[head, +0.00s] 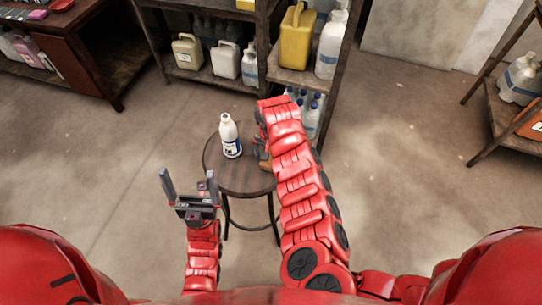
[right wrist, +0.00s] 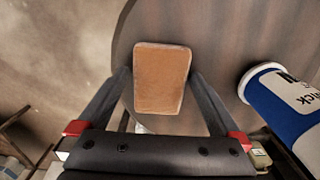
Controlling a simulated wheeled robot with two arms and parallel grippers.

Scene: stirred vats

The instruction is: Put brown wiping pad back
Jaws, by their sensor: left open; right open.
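The brown wiping pad (right wrist: 162,78) is a flat rectangle with a paler rim, on the dark round stool top (right wrist: 222,40). In the right wrist view my right gripper (right wrist: 161,90) is open, with one finger on each side of the pad; I cannot tell whether they touch it. In the head view my right arm hides most of that gripper and the pad. A white bottle with a blue label (head: 230,137) stands on the stool (head: 242,186), and part of it shows in the right wrist view (right wrist: 280,100). My left gripper (head: 190,184) is open and empty, left of the stool.
Behind the stool, a dark shelf unit (head: 213,80) holds white jugs, a yellow jug (head: 297,37) and several small bottles. A dark wooden cabinet (head: 70,45) is at the far left. Another rack (head: 492,110) stands at the right. The floor around the stool is clear.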

